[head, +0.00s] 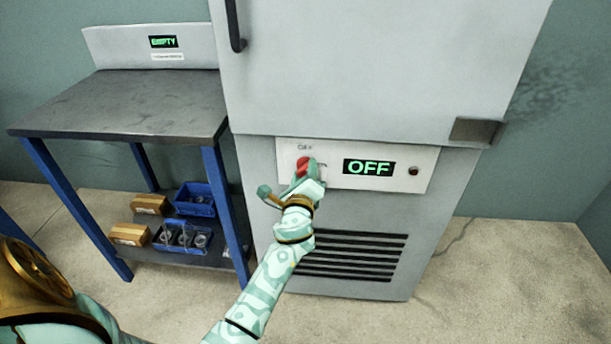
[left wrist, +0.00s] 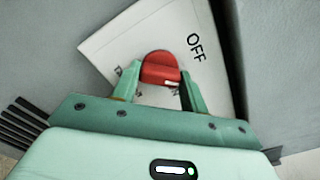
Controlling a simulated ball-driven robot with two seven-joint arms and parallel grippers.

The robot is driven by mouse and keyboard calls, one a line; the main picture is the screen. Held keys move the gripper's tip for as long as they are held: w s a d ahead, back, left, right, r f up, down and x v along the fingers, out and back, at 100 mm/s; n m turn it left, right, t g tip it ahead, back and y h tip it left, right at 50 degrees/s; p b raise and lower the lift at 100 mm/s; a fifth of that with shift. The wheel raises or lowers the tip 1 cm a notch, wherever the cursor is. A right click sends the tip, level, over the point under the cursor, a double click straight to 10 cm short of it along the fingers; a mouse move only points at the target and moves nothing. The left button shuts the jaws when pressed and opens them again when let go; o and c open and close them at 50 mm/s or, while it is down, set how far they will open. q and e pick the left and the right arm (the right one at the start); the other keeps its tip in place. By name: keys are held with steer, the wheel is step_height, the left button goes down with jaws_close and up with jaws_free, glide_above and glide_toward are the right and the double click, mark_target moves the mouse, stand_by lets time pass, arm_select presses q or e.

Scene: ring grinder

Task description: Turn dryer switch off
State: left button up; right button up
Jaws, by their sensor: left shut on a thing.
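The dryer (head: 360,70) is a tall grey cabinet with a white control panel (head: 428,158). A green display (head: 369,168) on the panel reads OFF. The red rotary switch (head: 303,167) is left of the display, partly hidden by my left gripper (head: 306,176). In the left wrist view the red switch (left wrist: 160,68) sits between the two fingers of my left gripper (left wrist: 158,88), which is shut on it. The printed word OFF (left wrist: 195,47) shows on the panel beside it. My right gripper is not in view.
A dark-topped table (head: 130,105) with blue legs stands left of the dryer. Its lower shelf holds blue bins (head: 195,198) and cardboard boxes (head: 130,234). A small dark red light (head: 413,171) is right of the display. A vent (head: 355,255) is below the panel.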

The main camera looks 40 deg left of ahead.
arm_select(q)
steer(key=n, duration=0.3)
steer(key=shift+f+b, duration=0.2)
steer(key=shift+b, duration=0.2)
steer(key=n, duration=0.3)
steer(key=shift+n+b, duration=0.4)
steer(key=shift+n, duration=0.9)
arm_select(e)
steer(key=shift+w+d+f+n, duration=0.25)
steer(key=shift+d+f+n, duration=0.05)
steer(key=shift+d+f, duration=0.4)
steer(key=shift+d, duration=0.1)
arm_select(q)
steer(key=o, duration=1)
steer(key=shift+r, duration=0.1)
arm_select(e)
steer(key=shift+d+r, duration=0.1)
